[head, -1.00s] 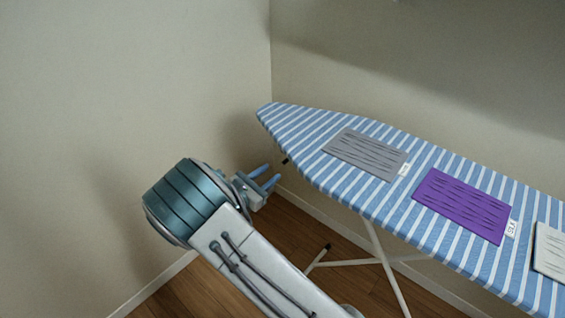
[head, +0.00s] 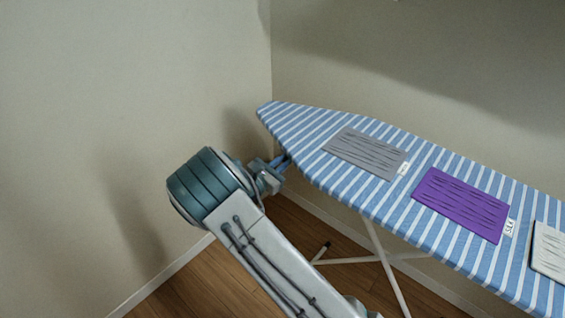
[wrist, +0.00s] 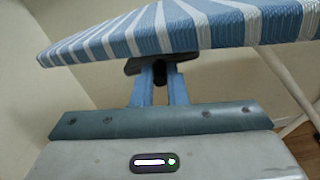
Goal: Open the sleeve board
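A dark handle-like piece (wrist: 161,72) sits under the near edge of the ironing board (head: 300,118), close to its pointed end. The two blue fingers of my gripper (head: 284,161) reach under that edge. In the wrist view the fingers stand close together, one on each side of the dark piece, and look shut on it. In the head view the piece is hidden behind my gripper and the board's edge. No sleeve board shows clearly; whether the dark piece belongs to one, I cannot tell.
A grey cloth (head: 365,153), a purple cloth (head: 460,205) and a white cloth (head: 551,250), with tags visible on the grey and purple ones, lie on the striped board. Its pale legs (head: 375,258) stand on the wooden floor. Walls meet in a corner behind the board's tip.

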